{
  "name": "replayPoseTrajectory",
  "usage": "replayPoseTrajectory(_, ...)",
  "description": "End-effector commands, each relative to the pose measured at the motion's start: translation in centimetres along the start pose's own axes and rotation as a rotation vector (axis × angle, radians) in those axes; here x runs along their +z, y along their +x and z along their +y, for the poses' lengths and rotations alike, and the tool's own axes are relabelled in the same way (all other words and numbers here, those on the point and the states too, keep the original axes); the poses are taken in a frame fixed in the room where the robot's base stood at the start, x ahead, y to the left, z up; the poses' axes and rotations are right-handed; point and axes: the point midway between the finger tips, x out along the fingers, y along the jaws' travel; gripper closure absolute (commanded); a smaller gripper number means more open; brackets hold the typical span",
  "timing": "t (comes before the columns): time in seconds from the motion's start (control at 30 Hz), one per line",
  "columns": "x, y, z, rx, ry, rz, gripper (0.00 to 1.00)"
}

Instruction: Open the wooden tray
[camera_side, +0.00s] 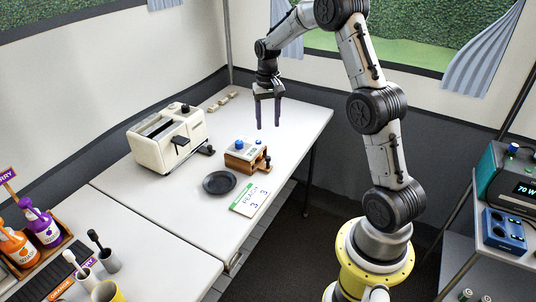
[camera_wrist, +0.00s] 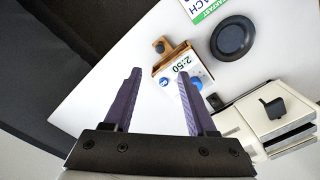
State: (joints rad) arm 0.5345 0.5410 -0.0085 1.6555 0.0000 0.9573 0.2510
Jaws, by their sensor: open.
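The wooden tray (camera_side: 239,163) is the brown part at the base of a small white unit (camera_side: 245,147) with blue knobs, on the white table. A small wooden piece with a dark knob (camera_side: 267,162) sticks out at its right end. In the wrist view the tray (camera_wrist: 172,58) shows as a brown edge beside a display reading 2:50, with the knob (camera_wrist: 159,46) beyond it. I cannot tell how far the tray is pulled out. My gripper (camera_side: 268,127) is open and empty, pointing down above the table behind the unit. Its purple fingers (camera_wrist: 159,74) touch nothing.
A white toaster (camera_side: 165,140) with a dark lever stands left of the unit. A dark round plate (camera_side: 219,182) and a green-and-white card (camera_side: 249,200) lie in front. Small pale pieces (camera_side: 222,100) lie at the back. The table's right side is clear.

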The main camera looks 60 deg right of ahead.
Motion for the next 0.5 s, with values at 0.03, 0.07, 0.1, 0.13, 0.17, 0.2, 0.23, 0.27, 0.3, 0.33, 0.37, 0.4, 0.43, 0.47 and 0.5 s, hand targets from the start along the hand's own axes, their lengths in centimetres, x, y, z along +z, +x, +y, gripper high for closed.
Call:
replayPoseTrajectory(0.03, 0.0, 0.2, 0.1, 0.0, 0.003, 0.001, 0.43)
replayPoseTrajectory(0.07, 0.0, 0.5, 0.1, 0.0, 0.002, 0.001, 0.43)
replayPoseTrajectory(0.1, 0.0, 1.0, 0.1, 0.0, 0.002, 0.001, 0.43)
replayPoseTrajectory(0.13, 0.0, 1.4, 0.1, 0.0, 0.001, -0.001, 0.43)
replayPoseTrajectory(0.17, 0.1, 1.9, 0.1, 0.0, 0.001, -0.001, 0.43)
replayPoseTrajectory(0.2, 0.1, 2.6, 0.1, 0.001, 0.001, -0.003, 0.43)
replayPoseTrajectory(0.23, 0.1, 3.2, 0.1, 0.001, 0.001, -0.002, 0.43)
replayPoseTrajectory(0.27, 0.1, 3.7, 0.1, 0.001, 0.001, -0.002, 0.43)
replayPoseTrajectory(0.3, 0.1, 4.5, 0.1, 0.0, 0.0, -0.002, 0.43)
replayPoseTrajectory(0.33, 0.1, 5.2, 0.1, 0.001, 0.0, -0.003, 0.43)
replayPoseTrajectory(0.37, 0.1, 5.7, 0.1, 0.0, 0.0, -0.002, 0.43)
replayPoseTrajectory(0.4, 0.1, 6.5, 0.1, 0.001, 0.0, -0.002, 0.43)
replayPoseTrajectory(0.43, 0.1, 7.1, 0.1, 0.0, 0.0, -0.002, 0.43)
replayPoseTrajectory(0.47, 0.1, 7.7, 0.1, 0.0, 0.0, -0.001, 0.43)
replayPoseTrajectory(0.5, 0.1, 8.5, 0.1, 0.0, 0.0, -0.002, 0.43)
